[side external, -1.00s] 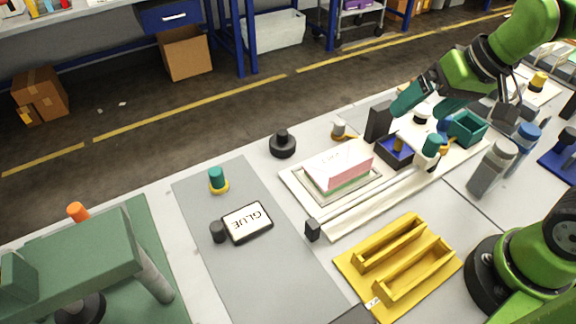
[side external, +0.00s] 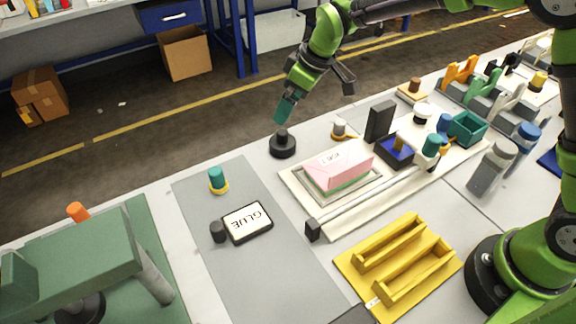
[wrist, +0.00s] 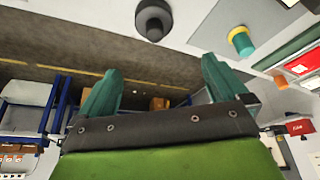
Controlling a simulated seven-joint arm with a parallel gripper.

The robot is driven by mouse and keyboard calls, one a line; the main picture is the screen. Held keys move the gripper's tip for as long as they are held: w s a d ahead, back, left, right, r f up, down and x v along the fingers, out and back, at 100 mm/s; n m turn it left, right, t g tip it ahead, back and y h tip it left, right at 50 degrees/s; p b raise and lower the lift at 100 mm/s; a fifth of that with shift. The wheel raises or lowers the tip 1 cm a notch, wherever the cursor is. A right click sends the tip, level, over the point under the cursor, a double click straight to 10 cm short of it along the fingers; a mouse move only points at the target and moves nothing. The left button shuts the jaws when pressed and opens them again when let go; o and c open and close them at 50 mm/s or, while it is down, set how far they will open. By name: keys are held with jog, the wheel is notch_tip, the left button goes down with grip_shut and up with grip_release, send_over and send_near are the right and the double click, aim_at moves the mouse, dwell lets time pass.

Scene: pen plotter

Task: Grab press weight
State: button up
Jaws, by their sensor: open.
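The press weight appears to be the black round weight with a knob (side external: 283,146), standing upright on the light table at its far edge. It also shows at the top of the wrist view (wrist: 153,18), ahead of my fingers. My gripper (side external: 285,108) hangs just above the weight in the side view, its teal fingertips pointing down and slightly tilted. In the wrist view my gripper (wrist: 162,82) has its two teal fingers wide apart with nothing between them. The exact gap between fingertips and knob is hard to tell.
A teal knob on a yellow base (side external: 218,181) and a GLUE pad (side external: 247,222) sit on the grey mat (side external: 262,270). A pink block (side external: 338,165) lies in the plotter's frame to the right.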

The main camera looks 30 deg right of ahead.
aim_at(282, 131)
jog(key=x, duration=0.8)
jog(key=f, duration=0.4)
jog(key=shift+w+d+f, duration=0.1)
jog(key=shift+w+f, duration=0.3)
jog(key=shift+f, duration=0.25)
jog(key=c, duration=1.6)
jog(key=shift+w+r, duration=0.1)
jog(key=shift+r, duration=0.05)
jog(key=shift+c, duration=1.1)
jog(key=shift+r, duration=0.15)
